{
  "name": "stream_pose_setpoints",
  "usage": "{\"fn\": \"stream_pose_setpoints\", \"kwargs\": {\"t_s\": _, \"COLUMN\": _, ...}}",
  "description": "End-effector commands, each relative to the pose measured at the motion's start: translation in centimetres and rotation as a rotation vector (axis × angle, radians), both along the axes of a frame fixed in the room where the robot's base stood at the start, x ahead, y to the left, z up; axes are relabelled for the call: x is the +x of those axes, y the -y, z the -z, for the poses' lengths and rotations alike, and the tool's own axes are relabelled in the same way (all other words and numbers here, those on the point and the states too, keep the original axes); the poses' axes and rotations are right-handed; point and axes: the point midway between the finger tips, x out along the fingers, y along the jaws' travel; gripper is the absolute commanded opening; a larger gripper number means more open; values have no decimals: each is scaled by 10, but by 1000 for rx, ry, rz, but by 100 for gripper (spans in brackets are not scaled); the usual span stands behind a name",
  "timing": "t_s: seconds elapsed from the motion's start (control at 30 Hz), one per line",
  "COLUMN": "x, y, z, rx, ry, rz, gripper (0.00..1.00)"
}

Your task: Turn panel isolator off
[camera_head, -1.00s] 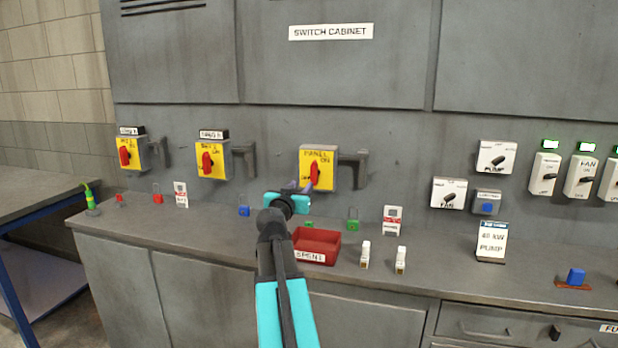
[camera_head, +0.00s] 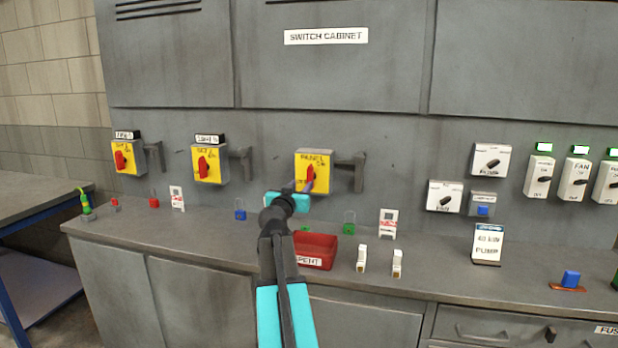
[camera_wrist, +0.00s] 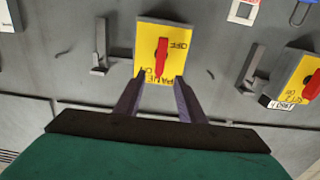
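The panel isolator is a yellow box (camera_head: 326,160) with a red rotary handle (camera_head: 311,176), on the grey cabinet wall in the head view. In the wrist view, rolled nearly upside down, the yellow plate (camera_wrist: 148,35) faces me with its red handle (camera_wrist: 161,58) standing about upright in the picture. Its ON marking is near the PANEL lettering, and OFF is at the other end. My gripper (camera_wrist: 159,80) is open, its two fingertips apart near the handle's lower end in that view. I cannot tell whether they touch anything. In the head view my gripper (camera_head: 299,187) partly covers the isolator's lower left.
A grey bracket (camera_head: 358,172) stands right of the isolator. Two similar yellow isolators (camera_head: 126,157) (camera_head: 209,164) are to the left. Below, the counter carries a red tray (camera_head: 318,248), padlocks, tags and two small white blocks (camera_head: 361,259). Wall switches (camera_head: 490,160) are to the right.

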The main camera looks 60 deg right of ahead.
Motion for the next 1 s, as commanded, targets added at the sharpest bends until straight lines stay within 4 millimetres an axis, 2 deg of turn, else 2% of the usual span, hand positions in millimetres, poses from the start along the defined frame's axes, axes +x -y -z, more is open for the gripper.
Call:
{"fn": "stream_pose_setpoints", "kwargs": {"t_s": 0.4, "x": 13, "y": 42, "z": -1, "rx": 0, "ry": 0, "rz": 2, "gripper": 36}}
{"fn": "stream_pose_setpoints", "kwargs": {"t_s": 1.0, "x": 29, "y": 94, "z": -1, "rx": 0, "ry": -1, "rz": 3, "gripper": 36}}
